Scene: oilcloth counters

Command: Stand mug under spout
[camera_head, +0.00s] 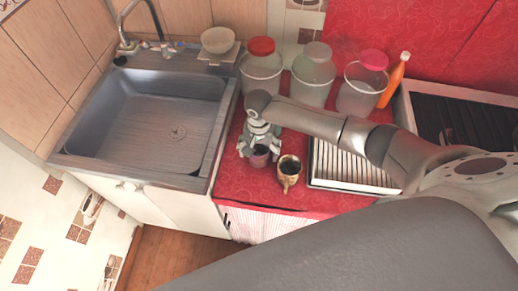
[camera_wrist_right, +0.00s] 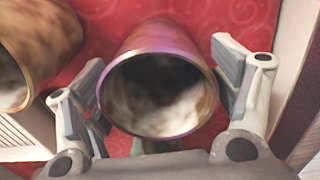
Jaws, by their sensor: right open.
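A purple mug (camera_head: 259,160) stands on the red counter between the fingers of my right gripper (camera_head: 260,151). In the right wrist view the same purple mug (camera_wrist_right: 183,38) is upright with its open mouth towards the camera. The fingers of the gripper (camera_wrist_right: 158,62) are spread on both sides of it, with a gap showing at the right. A brown-gold mug (camera_head: 289,178) with a handle stands close to the right, and at the left in the right wrist view (camera_wrist_right: 45,35). The spout (camera_head: 140,8) is the curved faucet behind the sink. My left gripper is out of view.
The grey sink (camera_head: 150,135) with an empty basin lies left of the mugs. Several lidded jars (camera_head: 262,70) and an orange bottle (camera_head: 395,78) stand along the back. A white ribbed rack (camera_head: 345,170) is right of the mugs, with a dark stove (camera_head: 465,120) beyond.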

